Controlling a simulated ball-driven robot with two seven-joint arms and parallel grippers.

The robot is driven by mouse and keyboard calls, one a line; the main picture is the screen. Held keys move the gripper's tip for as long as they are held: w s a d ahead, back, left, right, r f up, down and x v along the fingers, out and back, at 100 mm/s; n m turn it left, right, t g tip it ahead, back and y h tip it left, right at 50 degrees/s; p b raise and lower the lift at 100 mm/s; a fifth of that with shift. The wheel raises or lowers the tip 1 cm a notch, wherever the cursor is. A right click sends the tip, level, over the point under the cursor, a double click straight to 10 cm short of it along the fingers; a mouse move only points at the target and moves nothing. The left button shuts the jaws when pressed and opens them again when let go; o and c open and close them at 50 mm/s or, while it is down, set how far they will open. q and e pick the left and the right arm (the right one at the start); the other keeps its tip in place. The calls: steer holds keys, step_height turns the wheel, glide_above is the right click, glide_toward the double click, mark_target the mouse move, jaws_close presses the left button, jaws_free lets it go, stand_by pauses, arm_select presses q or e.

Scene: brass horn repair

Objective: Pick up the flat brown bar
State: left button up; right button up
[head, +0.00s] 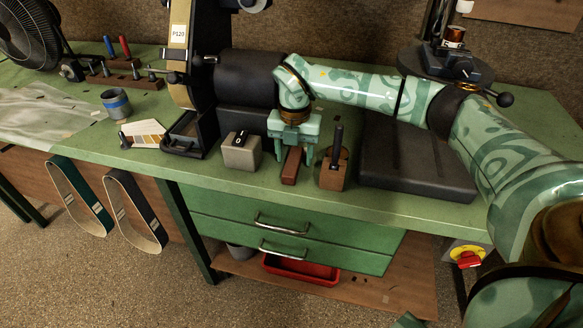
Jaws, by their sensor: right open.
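The flat brown bar (292,166) lies on the green bench top close to its front edge, with its length running away from me. My right gripper (295,157) reaches down over it from above, with its pale green fingers apart, one on each side of the bar. The far end of the bar is partly hidden by the gripper. I cannot tell whether a finger touches the bar. My left gripper is not in view.
A grey block (241,151) stands just left of the bar, and a brown wooden block with a dark upright handle (333,170) stands close on its right. A black slab (415,172) lies further right. A belt grinder (186,75) stands behind left.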

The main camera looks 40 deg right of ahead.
steer(key=shift+w+f, duration=0.1)
steer(key=shift+f, duration=0.3)
steer(key=shift+r, duration=0.2)
steer(key=shift+c, duration=0.6)
steer(key=c, duration=0.9)
steer(key=shift+r, duration=0.1)
steer(key=shift+c, duration=0.2)
